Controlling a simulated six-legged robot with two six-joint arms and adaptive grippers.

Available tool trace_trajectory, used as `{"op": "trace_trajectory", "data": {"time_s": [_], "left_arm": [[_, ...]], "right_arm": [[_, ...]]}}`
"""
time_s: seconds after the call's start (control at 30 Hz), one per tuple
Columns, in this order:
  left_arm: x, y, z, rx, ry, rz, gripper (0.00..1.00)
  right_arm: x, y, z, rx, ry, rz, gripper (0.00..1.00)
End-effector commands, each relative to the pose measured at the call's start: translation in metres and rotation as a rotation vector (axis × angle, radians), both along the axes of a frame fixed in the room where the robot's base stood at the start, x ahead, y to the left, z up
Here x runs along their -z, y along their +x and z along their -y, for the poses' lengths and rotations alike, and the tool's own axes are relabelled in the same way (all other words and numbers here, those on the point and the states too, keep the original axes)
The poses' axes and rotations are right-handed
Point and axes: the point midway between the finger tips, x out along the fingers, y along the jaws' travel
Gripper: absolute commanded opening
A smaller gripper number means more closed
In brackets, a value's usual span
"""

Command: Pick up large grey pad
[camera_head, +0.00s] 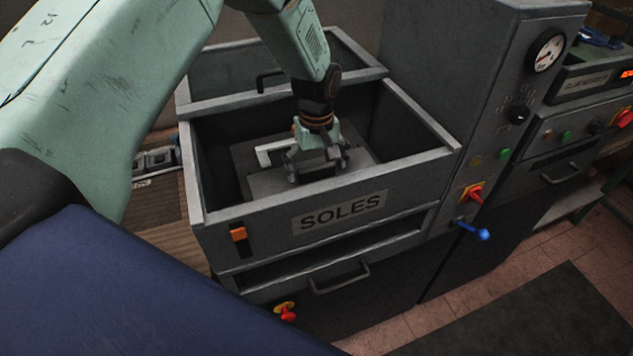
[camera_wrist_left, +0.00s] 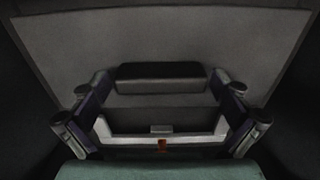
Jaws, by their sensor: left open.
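The large grey pad (camera_head: 265,184) lies flat on the bottom of the open drawer marked SOLES. It is partly hidden by my left gripper and the drawer's front wall. In the left wrist view the flat grey pad (camera_wrist_left: 75,55) fills the upper part. A darker raised block (camera_wrist_left: 161,76) shows in front of it, between the fingers. My left gripper (camera_head: 318,172) points down into the drawer over the pad. In the left wrist view its fingers (camera_wrist_left: 161,98) are spread apart and hold nothing. I cannot tell whether they touch the pad. My right gripper is not in view.
The drawer's walls (camera_head: 418,173) stand around my gripper on all sides. Another compartment (camera_head: 225,75) with a black handle lies behind. A grey machine column with a gauge (camera_head: 547,52) and knobs rises to the right. A blue-knobbed lever (camera_head: 475,231) sticks out at its front.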

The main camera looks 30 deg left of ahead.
Motion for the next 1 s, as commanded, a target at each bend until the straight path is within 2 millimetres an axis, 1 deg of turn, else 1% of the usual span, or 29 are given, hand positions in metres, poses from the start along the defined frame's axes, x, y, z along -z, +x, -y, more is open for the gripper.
{"op": "trace_trajectory", "data": {"time_s": [0.23,0.27,1.0], "left_arm": [[0.0026,0.0001,0.0000,0.000,0.000,0.001,1.00],[0.0026,0.0001,0.0000,0.000,0.000,0.001,0.98],[0.0025,-0.0001,0.0002,-0.001,0.000,0.000,0.35]], "right_arm": [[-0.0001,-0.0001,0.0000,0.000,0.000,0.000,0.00],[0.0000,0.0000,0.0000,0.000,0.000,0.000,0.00],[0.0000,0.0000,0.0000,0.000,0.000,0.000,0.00]]}}
